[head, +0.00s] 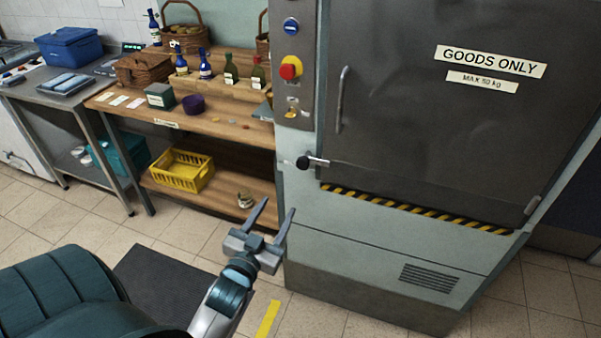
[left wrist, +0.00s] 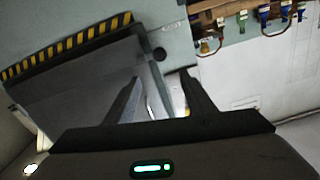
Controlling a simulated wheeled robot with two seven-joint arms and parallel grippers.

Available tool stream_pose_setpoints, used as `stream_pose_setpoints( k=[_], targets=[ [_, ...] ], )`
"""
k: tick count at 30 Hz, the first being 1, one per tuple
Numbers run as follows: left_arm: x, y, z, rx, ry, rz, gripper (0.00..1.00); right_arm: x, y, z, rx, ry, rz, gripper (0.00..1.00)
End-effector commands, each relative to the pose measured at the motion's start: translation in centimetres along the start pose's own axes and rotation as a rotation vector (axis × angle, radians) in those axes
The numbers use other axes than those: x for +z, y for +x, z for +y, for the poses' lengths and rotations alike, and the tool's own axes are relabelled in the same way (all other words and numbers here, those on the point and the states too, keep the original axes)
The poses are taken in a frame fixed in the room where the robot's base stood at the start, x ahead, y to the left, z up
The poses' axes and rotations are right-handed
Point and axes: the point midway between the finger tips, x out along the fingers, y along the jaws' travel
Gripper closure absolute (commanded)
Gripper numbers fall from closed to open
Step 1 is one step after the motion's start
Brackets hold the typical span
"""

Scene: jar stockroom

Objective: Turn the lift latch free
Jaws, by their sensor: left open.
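The lift latch (head: 316,162), a short metal lever with a black knob at its left end, sits on the lift front at the lower left edge of the grey door (head: 420,120). The lever lies roughly level. In the left wrist view a dark round knob (left wrist: 160,54), which looks like the latch knob, shows beyond the fingers. My left gripper (head: 278,208) is open and empty, below and left of the latch and apart from it. It also shows in the left wrist view (left wrist: 160,80). My right gripper is in neither view.
A control panel with a red button (head: 290,68) and a blue button (head: 291,25) is above the latch. A vertical door handle (head: 342,98) stands to its right. A wooden shelf (head: 225,129) with bottles, baskets and a yellow crate (head: 181,170) is left.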

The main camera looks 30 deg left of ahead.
Motion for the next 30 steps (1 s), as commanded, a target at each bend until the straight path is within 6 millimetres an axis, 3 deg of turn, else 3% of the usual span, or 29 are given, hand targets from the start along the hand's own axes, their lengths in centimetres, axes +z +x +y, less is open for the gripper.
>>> stream_pose_setpoints(
  k=[14, 20, 30],
  targets=[
    [0.0, 0.8, 0.1, 0.001, -0.001, -0.001, 0.50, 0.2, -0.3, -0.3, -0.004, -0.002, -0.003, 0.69],
    [-0.1, 3.0, 0.0, 0.001, -0.001, 0.000, 0.50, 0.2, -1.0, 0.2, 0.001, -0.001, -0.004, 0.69],
    [-0.2, 8.9, 0.1, 0.002, -0.002, -0.002, 0.50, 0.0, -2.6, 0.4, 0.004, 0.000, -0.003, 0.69]
  ],
)
